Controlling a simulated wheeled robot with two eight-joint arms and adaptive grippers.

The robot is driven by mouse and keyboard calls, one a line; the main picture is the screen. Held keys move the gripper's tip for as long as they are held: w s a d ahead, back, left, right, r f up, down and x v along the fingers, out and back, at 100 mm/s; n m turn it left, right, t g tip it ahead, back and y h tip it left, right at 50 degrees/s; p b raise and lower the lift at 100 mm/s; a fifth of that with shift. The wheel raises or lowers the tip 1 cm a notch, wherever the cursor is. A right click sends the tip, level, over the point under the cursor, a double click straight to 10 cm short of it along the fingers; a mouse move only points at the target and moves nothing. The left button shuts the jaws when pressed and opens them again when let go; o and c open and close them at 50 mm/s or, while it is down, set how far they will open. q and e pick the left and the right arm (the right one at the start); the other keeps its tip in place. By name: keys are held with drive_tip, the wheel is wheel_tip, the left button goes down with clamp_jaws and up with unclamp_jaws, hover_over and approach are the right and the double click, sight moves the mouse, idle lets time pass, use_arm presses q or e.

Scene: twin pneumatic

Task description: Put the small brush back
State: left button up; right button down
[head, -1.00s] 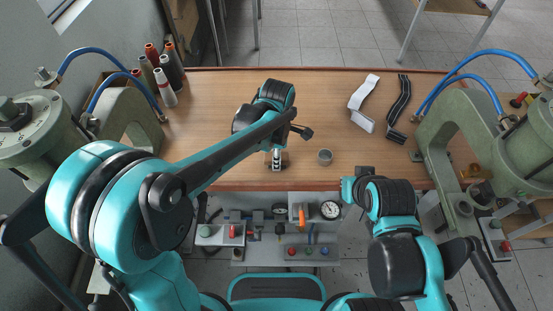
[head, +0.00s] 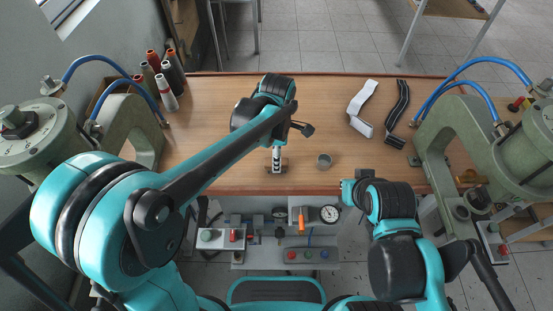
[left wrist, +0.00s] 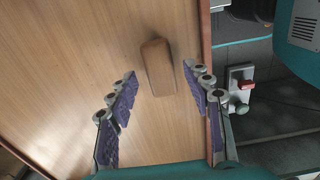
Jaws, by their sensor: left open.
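A small brown wooden block, apparently the back of the small brush (left wrist: 157,65), lies on the wooden table in the left wrist view. No bristles show. My left gripper (left wrist: 160,76) is open, with its fingertips on either side of the block's near end and apart from it. In the head view the left gripper (head: 277,159) points down near the table's front edge. Brown ends of the brush (head: 286,168) show beside its fingers, which hide the middle. My right gripper (head: 350,188) is near the front edge at right; its jaws cannot be made out.
A light strap (head: 361,106) and a dark strap (head: 398,113) lie at back right. Green presses (head: 131,112) flank the table (head: 215,125). Thread cones (head: 165,92) stand at back left. A control panel (head: 306,256) sits below the front edge.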

use_arm(q)
wheel_tip(320, 180, up, 9)
drive_tip(key=p, duration=0.2)
drive_tip(key=s+a+m+t, duration=0.3)
drive_tip(key=s+a+m, duration=0.3)
drive_tip(key=a+m, duration=0.3)
drive_tip(key=s+a+f+m+t, duration=0.1)
drive_tip(key=s+a+m+t, duration=0.3)
drive_tip(key=a+m, duration=0.5)
drive_tip(key=shift+s, duration=1.1)
drive_tip(key=shift+f, duration=0.1)
